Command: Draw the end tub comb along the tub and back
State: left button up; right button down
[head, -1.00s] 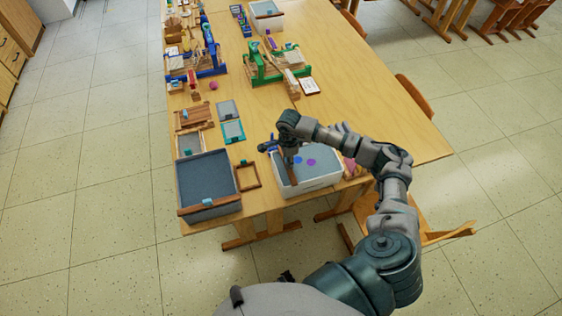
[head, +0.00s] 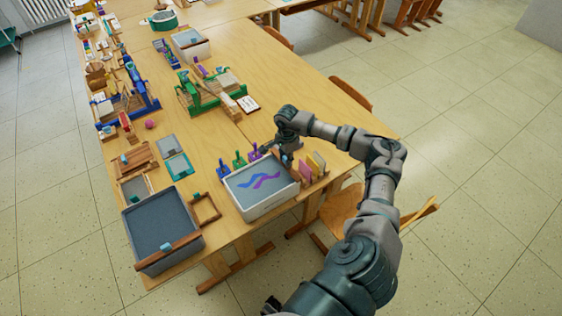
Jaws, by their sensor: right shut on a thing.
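A white tub (head: 262,208) stands near the table's front end, its grey surface carrying wavy blue and purple bands. My right gripper (head: 287,159) is at the tub's far right corner. It is shut on the tub comb, a brown bar mostly hidden by the gripper and lying at the tub's right end. A dark grey tub (head: 139,219) stands to the left, with another wooden comb bar (head: 178,251) with a teal handle across its near end. My left gripper is not in view.
Blue, green and purple small stands (head: 239,160) line the white tub's far side. Upright pink and yellow pieces (head: 311,165) stand right of it. A brown frame (head: 205,208) lies between the tubs. Green (head: 206,95) and blue looms stand farther back. The table's right side is mostly clear.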

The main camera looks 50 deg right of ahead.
jog(key=shift+w+d+r, duration=0.1)
jog(key=shift+d+r, duration=0.1)
jog(key=c, duration=1)
grip_release()
jog(key=shift+o, duration=0.8)
jog(key=shift+f, duration=0.1)
jog(key=shift+d+f, duration=0.1)
notch_tip(320, 180, up, 12)
jog(key=shift+d, duration=0.15)
jog(key=shift+f, duration=0.1)
